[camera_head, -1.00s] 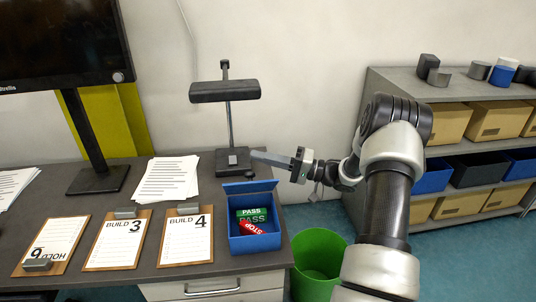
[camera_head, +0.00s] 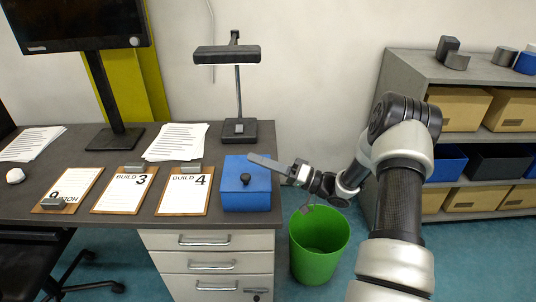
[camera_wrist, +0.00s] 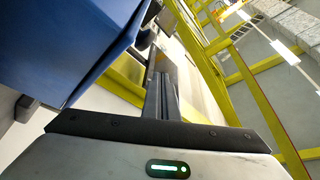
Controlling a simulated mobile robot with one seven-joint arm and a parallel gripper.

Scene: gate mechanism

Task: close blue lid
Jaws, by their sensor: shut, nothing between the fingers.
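The blue box (camera_head: 247,201) stands at the right end of the desk. In the wrist view the shut fingers (camera_wrist: 163,88) point away beside a large blue surface of the box (camera_wrist: 70,40) at upper left.
A green bin (camera_head: 318,245) stands on the floor right of the desk. A desk lamp (camera_head: 239,130) is behind the box. Clipboards (camera_head: 184,192) lie left of it. Grey shelves (camera_head: 440,75) with bins stand at the right.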

